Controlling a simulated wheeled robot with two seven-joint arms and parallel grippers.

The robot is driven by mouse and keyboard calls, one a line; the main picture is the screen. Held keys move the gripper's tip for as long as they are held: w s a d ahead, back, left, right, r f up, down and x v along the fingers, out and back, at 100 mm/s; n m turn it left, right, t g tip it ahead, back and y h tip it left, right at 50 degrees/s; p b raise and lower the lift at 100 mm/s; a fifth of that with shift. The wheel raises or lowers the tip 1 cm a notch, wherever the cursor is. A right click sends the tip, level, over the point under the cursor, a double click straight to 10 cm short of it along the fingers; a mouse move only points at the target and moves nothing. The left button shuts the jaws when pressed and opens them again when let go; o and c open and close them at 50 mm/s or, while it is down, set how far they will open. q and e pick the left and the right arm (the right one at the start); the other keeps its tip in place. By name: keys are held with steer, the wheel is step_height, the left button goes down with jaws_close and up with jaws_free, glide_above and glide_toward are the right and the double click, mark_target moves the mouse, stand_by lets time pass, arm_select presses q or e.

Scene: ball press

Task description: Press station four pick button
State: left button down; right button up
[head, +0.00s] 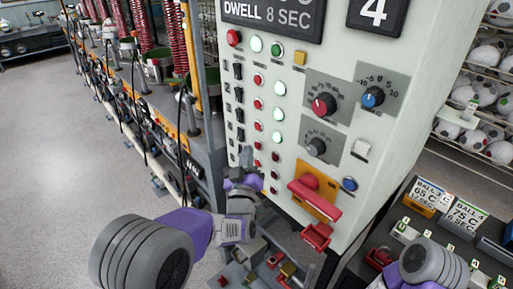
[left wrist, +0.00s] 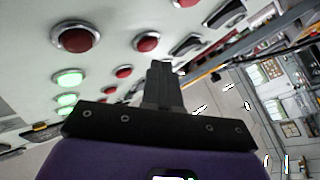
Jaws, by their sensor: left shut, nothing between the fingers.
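The pale control panel (head: 330,150) fills the middle of the head view. It carries a column of black switches (head: 238,94), red buttons (head: 258,103) and lit green buttons (head: 278,114). I cannot read which one is the station four pick button. My left gripper (head: 244,160) is shut and empty at the panel's lower left, in front of the lower buttons. In the left wrist view its shut fingers (left wrist: 162,70) point at the panel, near a red button (left wrist: 146,42). I cannot tell whether the tips touch anything. My right arm shows at the bottom right, its gripper out of view.
A red handle (head: 314,198) on a yellow plate juts from the panel, right of my left gripper. Knobs (head: 323,105) sit above it. A line of machines with red coiled hoses (head: 175,40) stands at left. Ball racks (head: 485,100) stand at right. The grey floor (head: 70,150) is clear.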

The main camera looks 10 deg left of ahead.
arm_select(q)
steer(key=s+a, duration=0.1)
steer(key=s, duration=0.1)
steer(key=s+a+b, duration=0.1)
steer(key=s+a, duration=0.1)
stand_by(0.6)
stand_by(0.5)
